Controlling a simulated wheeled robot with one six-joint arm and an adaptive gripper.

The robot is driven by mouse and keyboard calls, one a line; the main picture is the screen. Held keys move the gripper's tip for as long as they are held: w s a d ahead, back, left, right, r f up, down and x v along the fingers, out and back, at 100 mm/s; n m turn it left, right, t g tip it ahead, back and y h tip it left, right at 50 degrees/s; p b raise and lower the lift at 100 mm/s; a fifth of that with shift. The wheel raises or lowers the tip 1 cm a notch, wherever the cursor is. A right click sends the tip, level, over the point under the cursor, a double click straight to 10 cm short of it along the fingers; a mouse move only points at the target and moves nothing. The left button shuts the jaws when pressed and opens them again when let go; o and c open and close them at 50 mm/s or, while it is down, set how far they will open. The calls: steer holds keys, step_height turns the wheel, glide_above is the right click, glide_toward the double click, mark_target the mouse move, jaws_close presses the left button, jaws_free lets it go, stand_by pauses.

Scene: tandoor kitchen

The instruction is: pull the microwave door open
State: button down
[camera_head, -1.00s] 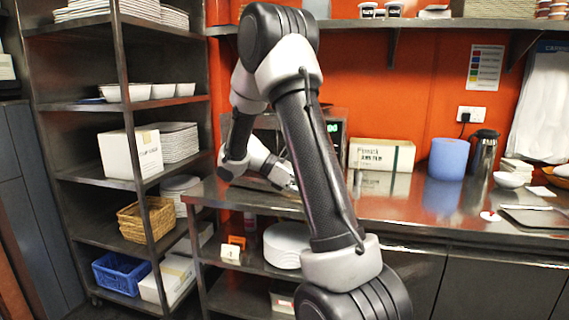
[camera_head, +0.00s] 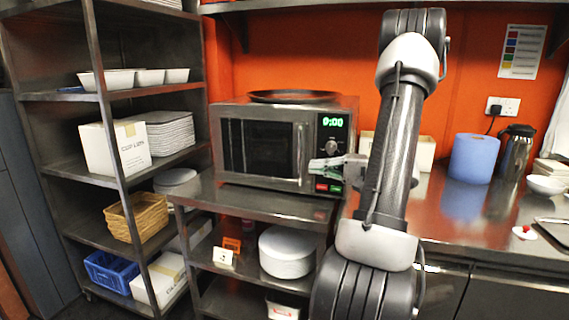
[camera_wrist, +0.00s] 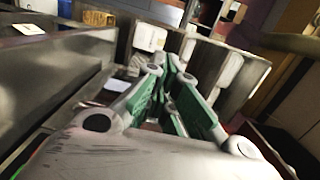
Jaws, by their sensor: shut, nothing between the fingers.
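The microwave (camera_head: 265,107) stands on the steel counter at the left, with a lit green display. Its dark-windowed door (camera_head: 258,147) looks closed. The upright door handle (camera_head: 301,150) is at the door's right edge. My gripper (camera_head: 314,164) is in front of the microwave, by the lower part of the handle and the control panel. Its tips overlap the handle area in the picture; I cannot tell whether they touch it. In the wrist view my gripper (camera_wrist: 170,68) shows green-sided fingers that are shut and empty. The microwave is not clearly recognisable there.
A dark round pan (camera_head: 292,96) lies on top of the microwave. A steel rack (camera_head: 60,96) with bowls, plates and boxes stands to the left. A blue roll (camera_head: 473,158) and a flask (camera_head: 515,152) stand on the counter at the right.

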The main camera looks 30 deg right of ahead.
steer(key=s+a+x, duration=0.1)
steer(key=x, duration=1.1)
steer(key=shift+a, duration=0.6)
steer(key=shift+r, duration=0.1)
stand_by(0.8)
